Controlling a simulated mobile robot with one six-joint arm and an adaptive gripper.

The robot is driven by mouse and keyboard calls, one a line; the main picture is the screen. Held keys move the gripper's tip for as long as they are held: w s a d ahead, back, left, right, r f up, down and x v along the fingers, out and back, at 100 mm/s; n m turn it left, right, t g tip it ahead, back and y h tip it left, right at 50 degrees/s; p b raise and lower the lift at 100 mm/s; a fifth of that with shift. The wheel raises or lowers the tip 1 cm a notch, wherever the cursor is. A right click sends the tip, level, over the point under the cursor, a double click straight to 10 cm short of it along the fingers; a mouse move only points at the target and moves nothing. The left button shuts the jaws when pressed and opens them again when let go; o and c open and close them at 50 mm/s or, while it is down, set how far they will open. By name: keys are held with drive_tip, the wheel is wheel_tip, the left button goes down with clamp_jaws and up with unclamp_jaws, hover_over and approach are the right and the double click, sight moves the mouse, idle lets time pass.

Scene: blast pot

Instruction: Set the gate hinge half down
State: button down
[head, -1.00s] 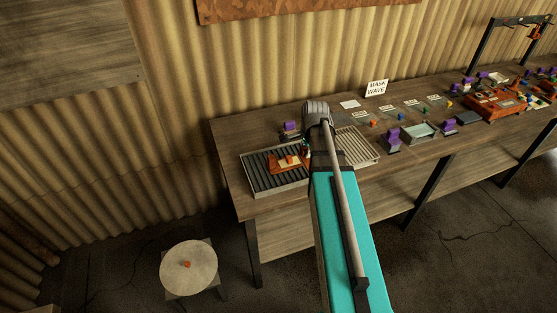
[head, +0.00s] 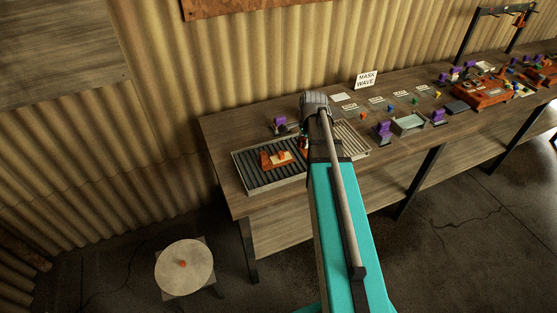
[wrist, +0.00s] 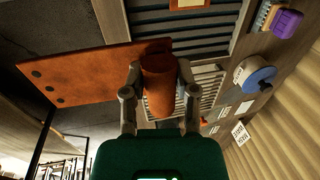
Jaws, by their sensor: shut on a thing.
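In the wrist view my gripper (wrist: 158,78) is shut around the orange-brown barrel (wrist: 158,88) of the gate hinge half. Its flat plate (wrist: 85,76), with several dark holes, extends to the left. The hinge half is held with the table and trays behind it; its height above them cannot be told. In the head view my arm hides most of the gripper and the hinge half. A dark slatted tray (head: 246,174) lies at the table's left end, with an orange part and a tan block (head: 278,158) on it.
A pale slatted rack (head: 352,135) lies right of my arm. A purple block (head: 279,122) stands behind the dark tray. A blue-capped pot (wrist: 256,76) shows in the wrist view. A round stool (head: 184,266) with a small orange piece stands on the floor. More parts crowd the right.

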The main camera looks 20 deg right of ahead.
drive_tip(key=shift+s+d+r, duration=0.1)
drive_tip(key=shift+d+r, duration=0.05)
drive_tip(key=shift+d, duration=0.4)
drive_tip(key=shift+s+d+r, duration=0.1)
drive_tip(key=shift+d, duration=0.45)
drive_tip(key=shift+w+f, duration=0.1)
drive_tip(key=shift+w, duration=0.05)
drive_tip(key=w+f+b, duration=0.2)
drive_tip(key=w, duration=0.2)
drive_tip(key=w+f+b, duration=0.3)
drive_tip(key=w, duration=0.1)
drive_tip(key=w+f+b, duration=0.2)
drive_tip(key=w+f, duration=0.1)
drive_tip(key=w, duration=0.1)
drive_tip(key=shift+d+b, duration=0.2)
drive_tip(key=shift+b, duration=0.2)
drive_tip(key=shift+w+f+b, duration=0.5)
